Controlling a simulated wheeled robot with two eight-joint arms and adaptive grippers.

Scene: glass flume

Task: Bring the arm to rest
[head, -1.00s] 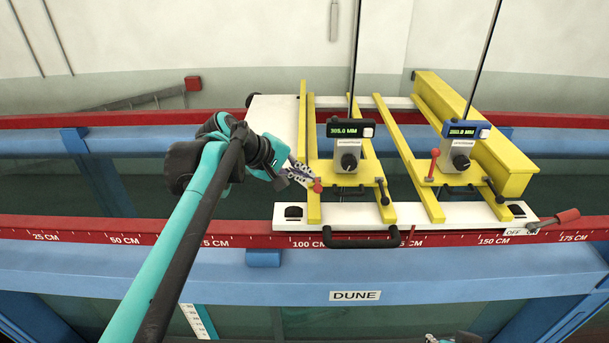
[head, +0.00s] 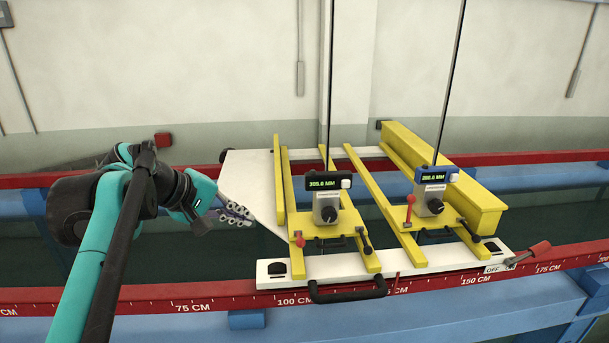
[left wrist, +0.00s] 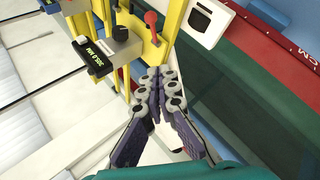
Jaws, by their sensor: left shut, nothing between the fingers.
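My left gripper (head: 243,217) is shut and empty, in the air left of the yellow frames in the head view. Its fingers lie close together in the left wrist view (left wrist: 160,82). The white carriage (head: 430,259) lies across the flume's red rails. It bears a left gauge (head: 325,208) reading about 305.0 MM and a right gauge (head: 430,199) with a blue-edged display. A red-knobbed lever (head: 299,239) stands by the left gauge, apart from my fingers; a red knob also shows in the left wrist view (left wrist: 151,19). My right gripper is not in view.
A yellow beam (head: 440,175) lies along the carriage's right side. A black handle (head: 347,291) sticks out at its front, and a red-gripped lever (head: 538,250) at its front right. The front red rail (head: 150,307) carries a CM scale. Thin rods rise from both gauges.

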